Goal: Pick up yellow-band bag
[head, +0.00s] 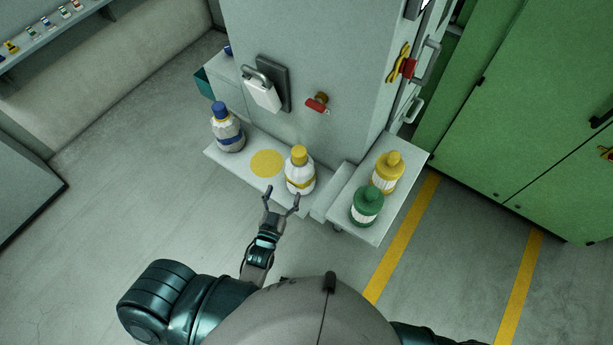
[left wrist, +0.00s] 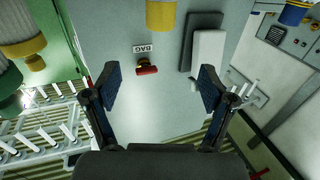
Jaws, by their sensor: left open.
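The yellow-band bag (head: 300,172) is a white, bottle-shaped thing with a yellow cap and a yellow band. It stands upright on the grey shelf (head: 274,192), near its right end. My left gripper (head: 281,196) is open and empty just in front of the bag, a little to its left, its fingers pointing toward the shelf. In the left wrist view, a yellow part of what looks like this bag (left wrist: 160,14) shows at the top edge, beyond the spread fingertips (left wrist: 160,82) and not between them. My right gripper is out of view.
A blue-capped bottle (head: 227,128) stands at the shelf's left, with a bare yellow disc (head: 267,163) between. Yellow (head: 387,173) and green (head: 367,206) bottles stand on the right side shelf (head: 343,195).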

